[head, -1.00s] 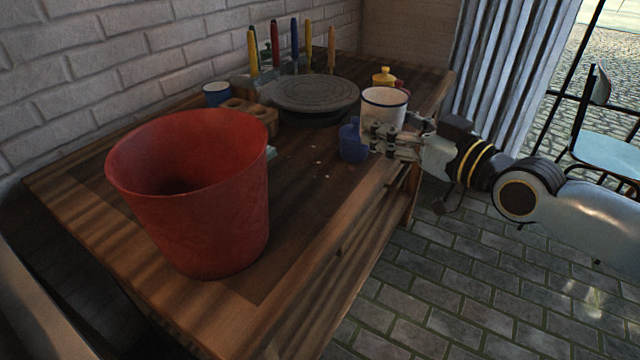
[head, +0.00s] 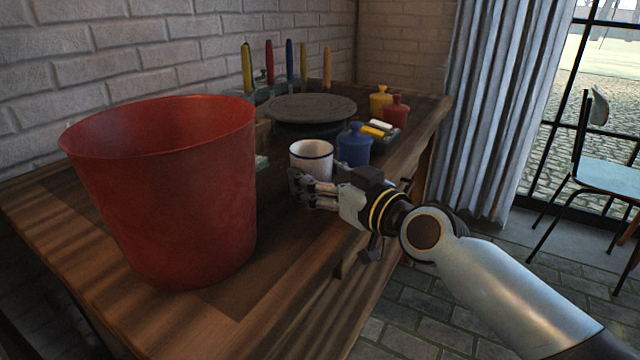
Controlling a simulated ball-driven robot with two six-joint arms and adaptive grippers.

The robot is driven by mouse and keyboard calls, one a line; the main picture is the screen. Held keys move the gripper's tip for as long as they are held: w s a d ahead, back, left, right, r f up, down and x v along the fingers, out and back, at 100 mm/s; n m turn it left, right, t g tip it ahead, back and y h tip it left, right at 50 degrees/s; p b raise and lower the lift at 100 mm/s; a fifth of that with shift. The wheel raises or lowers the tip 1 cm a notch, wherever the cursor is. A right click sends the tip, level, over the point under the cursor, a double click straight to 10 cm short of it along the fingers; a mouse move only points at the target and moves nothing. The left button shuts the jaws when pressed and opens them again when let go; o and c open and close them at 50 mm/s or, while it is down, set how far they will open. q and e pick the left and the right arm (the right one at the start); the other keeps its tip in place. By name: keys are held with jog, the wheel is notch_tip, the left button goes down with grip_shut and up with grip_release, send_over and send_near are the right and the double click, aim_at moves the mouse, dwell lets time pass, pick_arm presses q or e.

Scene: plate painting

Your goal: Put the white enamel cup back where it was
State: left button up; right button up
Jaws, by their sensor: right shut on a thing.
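The white enamel cup (head: 311,160) with a dark blue rim is upright, in front of the turntable and left of the blue lidded jar. My right gripper (head: 303,190) is shut on it, reaching in from the right at its near side and hiding its lower part. I cannot tell whether the cup's base touches the table. My left gripper is not in view.
The wooden table (head: 300,270) carries a large red bucket (head: 170,200) at left, a dark turntable (head: 312,107), blue (head: 354,147), yellow (head: 380,101) and red (head: 396,112) jars, and upright coloured tools (head: 290,62) along the wall. The table's front strip is clear.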

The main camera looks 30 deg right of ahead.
jog(key=shift+r, duration=0.1)
jog(key=shift+f, duration=0.2)
jog(key=o, duration=1.3)
jog(key=shift+r, duration=0.1)
jog(key=shift+r, duration=0.25)
jog(key=s+d, duration=0.2)
jog(key=s, duration=1)
jog(key=shift+r+p, duration=0.15)
jog(key=shift+p, duration=0.25)
